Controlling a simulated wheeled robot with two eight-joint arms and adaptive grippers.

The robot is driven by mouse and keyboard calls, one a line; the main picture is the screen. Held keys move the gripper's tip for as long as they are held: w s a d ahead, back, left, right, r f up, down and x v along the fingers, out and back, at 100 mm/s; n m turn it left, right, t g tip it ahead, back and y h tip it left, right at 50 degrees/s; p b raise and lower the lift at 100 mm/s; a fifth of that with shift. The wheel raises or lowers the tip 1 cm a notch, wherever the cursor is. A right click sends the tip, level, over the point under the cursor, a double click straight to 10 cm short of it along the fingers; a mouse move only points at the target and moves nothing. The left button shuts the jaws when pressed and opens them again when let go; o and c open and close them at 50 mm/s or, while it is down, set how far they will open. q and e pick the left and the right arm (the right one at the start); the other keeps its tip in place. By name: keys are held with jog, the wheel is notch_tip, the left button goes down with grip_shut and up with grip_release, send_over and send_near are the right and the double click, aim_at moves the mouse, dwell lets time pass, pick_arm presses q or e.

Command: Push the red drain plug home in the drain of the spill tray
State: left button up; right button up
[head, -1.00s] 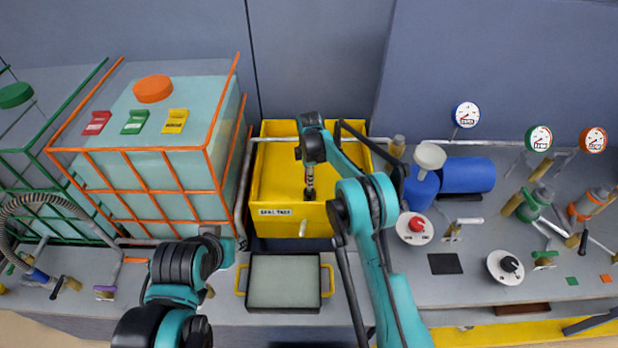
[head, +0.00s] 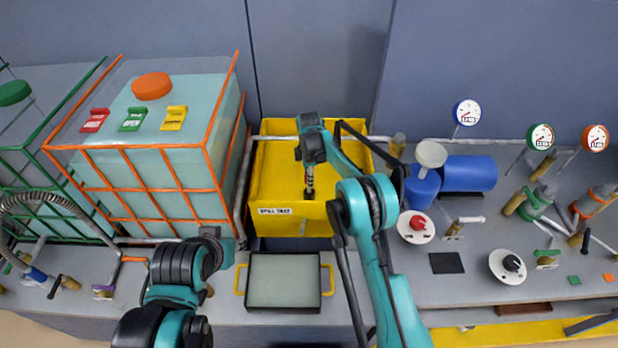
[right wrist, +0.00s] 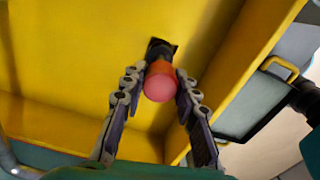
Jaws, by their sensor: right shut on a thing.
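The red drain plug (right wrist: 158,82) shows in the right wrist view, its round pinkish-red end towards the camera. My right gripper (right wrist: 160,88) is shut on it, one finger on each side. A dark fitting (right wrist: 162,48), perhaps the drain, lies directly behind the plug; I cannot tell how deep the plug sits. The yellow spill tray (head: 283,222) stands in the middle of the head view. There my right gripper (head: 309,186) points down inside the tray, and the plug is not clearly visible. My left gripper (head: 222,246) is partly hidden by its arm, left of the tray's front.
A large orange-caged tank (head: 172,175) stands left of the tray. A flat grey tray (head: 284,282) with yellow handles lies in front. A blue cylinder (head: 467,174) and a red-knobbed dial (head: 416,226) stand to the right. The tray walls surround my right gripper.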

jog(key=shift+f+b, duration=0.55)
jog(key=shift+f, duration=0.25)
jog(key=shift+r, duration=0.2)
jog(key=shift+r+p, duration=0.45)
jog(key=shift+r, duration=0.45)
jog(key=shift+b, duration=0.4)
dwell(1.0)
jog(key=shift+f+b, duration=0.7)
jog(key=shift+f, duration=0.4)
jog(key=o, duration=1.1)
jog(key=shift+r, duration=0.1)
